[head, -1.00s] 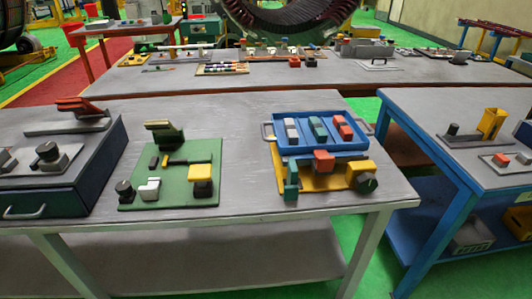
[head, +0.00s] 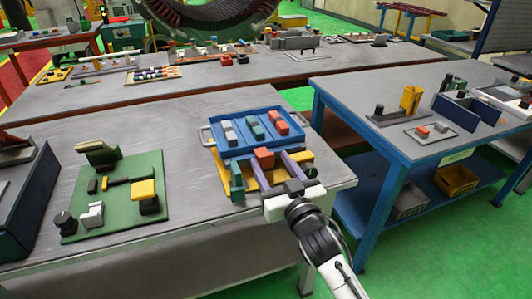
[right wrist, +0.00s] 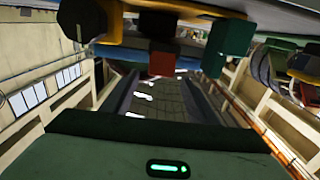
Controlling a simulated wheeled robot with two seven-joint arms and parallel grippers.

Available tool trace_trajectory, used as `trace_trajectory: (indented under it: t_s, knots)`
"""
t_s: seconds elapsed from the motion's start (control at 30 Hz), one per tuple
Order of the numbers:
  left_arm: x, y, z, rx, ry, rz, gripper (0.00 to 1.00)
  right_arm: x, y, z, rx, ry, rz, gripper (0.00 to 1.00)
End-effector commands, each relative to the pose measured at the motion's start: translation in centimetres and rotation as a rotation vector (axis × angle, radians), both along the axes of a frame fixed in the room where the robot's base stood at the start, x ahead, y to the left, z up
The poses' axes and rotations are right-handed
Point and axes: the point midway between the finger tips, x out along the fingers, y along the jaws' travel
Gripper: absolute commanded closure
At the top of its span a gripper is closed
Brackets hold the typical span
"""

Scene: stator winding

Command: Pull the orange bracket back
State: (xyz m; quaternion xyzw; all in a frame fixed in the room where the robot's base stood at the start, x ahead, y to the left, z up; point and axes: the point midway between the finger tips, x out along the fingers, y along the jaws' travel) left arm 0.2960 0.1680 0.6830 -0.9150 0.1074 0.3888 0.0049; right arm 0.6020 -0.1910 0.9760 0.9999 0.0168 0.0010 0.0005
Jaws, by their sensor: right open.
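The orange bracket (head: 264,157) shows as a small orange-red block on a yellow base (head: 222,172), in front of a blue tray. In the right wrist view the orange-red block (right wrist: 161,63) hangs at top centre, with a teal block (right wrist: 231,40) to its right. My right gripper (head: 271,163) is open, its two fingers reaching over the yellow base from the front, on either side of the orange-red block. I cannot tell whether either finger touches it. The gripper hides part of the base's front. My left gripper is not in view.
The blue tray (head: 216,136) holds grey, teal and orange blocks just behind. A green board (head: 115,213) with parts lies to the left on the same grey table (head: 180,118). A blue-framed table (head: 345,98) stands to the right, across a gap of green floor.

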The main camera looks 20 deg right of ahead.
Motion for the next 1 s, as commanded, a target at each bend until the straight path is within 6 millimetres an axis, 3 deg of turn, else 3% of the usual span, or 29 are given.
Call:
trace_trajectory:
  t_s: [0.1, 0.23, 0.63, 0.93, 1.0]
  knots:
    - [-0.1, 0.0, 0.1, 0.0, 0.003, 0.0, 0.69, 2.1, 0.1, 0.1, 0.001, 0.0, 0.0, 0.47]
    - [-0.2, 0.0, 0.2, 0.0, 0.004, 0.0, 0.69, 3.6, 0.2, 0.0, 0.001, 0.001, 0.001, 0.47]
    - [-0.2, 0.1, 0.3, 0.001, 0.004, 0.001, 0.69, 4.3, 0.2, -0.1, 0.001, 0.002, 0.0, 0.47]
    - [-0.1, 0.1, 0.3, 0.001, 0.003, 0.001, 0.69, 4.3, 0.2, -0.1, 0.001, 0.002, 0.001, 0.97]
    - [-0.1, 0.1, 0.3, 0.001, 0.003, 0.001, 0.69, 4.3, 0.2, -0.1, 0.001, 0.002, 0.001, 1.0]
